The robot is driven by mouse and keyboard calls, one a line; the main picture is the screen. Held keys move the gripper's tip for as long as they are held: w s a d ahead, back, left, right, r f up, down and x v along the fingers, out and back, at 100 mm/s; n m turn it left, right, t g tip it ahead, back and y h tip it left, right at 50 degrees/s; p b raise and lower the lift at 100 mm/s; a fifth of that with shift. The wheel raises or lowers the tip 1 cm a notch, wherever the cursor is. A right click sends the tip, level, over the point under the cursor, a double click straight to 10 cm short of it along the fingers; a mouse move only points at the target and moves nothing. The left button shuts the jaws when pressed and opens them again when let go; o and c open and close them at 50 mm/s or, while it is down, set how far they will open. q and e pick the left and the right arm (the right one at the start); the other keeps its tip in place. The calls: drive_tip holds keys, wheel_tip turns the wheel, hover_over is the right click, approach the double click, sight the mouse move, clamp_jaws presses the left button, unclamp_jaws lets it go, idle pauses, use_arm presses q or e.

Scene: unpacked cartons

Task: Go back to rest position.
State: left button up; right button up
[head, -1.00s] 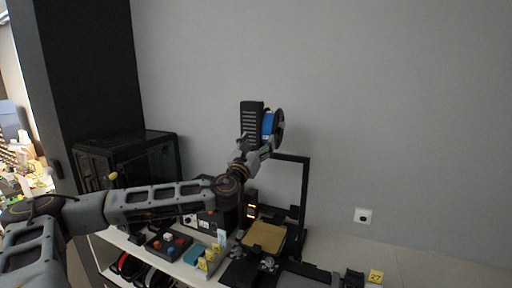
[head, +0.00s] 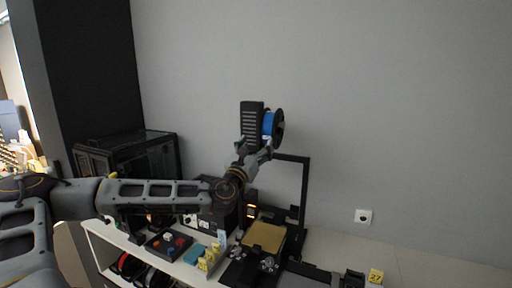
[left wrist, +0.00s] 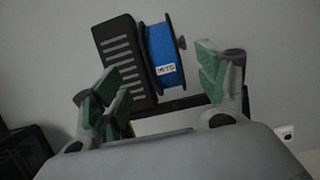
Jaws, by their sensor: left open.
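My left arm reaches in from the left of the head view. Its gripper (head: 254,150) is raised in front of the top of a black-framed 3D printer (head: 306,190). In the left wrist view the fingers (left wrist: 165,88) are spread wide, with green pads and nothing between them touching. Beyond them are a blue filament spool (left wrist: 164,55) and a black slotted box (left wrist: 125,62). In the head view the spool (head: 268,124) sits at the right side of the box (head: 251,118), just above the gripper. My right gripper is not in view.
A white table (head: 330,248) runs along the grey wall. It holds a tan print bed (head: 264,236), a dark tray with colored knobs (head: 169,245), yellow tags (head: 209,258) and a dark enclosed cabinet (head: 128,160) at left. A wall socket (head: 363,216) is at right.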

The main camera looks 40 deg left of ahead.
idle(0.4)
use_arm(q)
drive_tip(key=s+d+f+n+g, duration=0.25)
drive_tip(key=f+n, duration=0.35)
drive_tip(key=f, duration=0.5)
drive_tip(key=s+d+f+n+g, duration=0.1)
drive_tip(key=s+f+n+g, duration=0.25)
drive_tip(key=f+n, duration=0.45)
drive_tip(key=s+d+f+n+g, duration=0.2)
drive_tip(key=f+n+g, duration=0.2)
drive_tip(key=f, duration=0.9)
drive_tip(key=s+d+f+n+g+h, duration=0.7)
drive_tip(key=s+d+f+n, duration=0.6)
drive_tip(key=s+d+f, duration=0.55)
drive_tip(key=s+a+f+g+y, duration=0.1)
drive_tip(key=s+f, duration=0.1)
drive_tip(key=f, duration=1.4)
drive_tip(key=s+a+f+g, duration=0.1)
drive_tip(key=s+f, duration=0.1)
drive_tip(key=f, duration=1.4)
drive_tip(key=s+a+f, duration=0.2)
drive_tip(key=s+f, duration=0.8)
drive_tip(key=s, duration=0.1)
drive_tip(key=s+a+f+g+b, duration=0.1)
drive_tip(key=s+a+f, duration=0.1)
drive_tip(key=s+f, duration=0.8)
drive_tip(key=shift+s+a+f+y, duration=0.15)
drive_tip(key=shift+s+f+y, duration=0.15)
drive_tip(key=shift+s, duration=0.2)
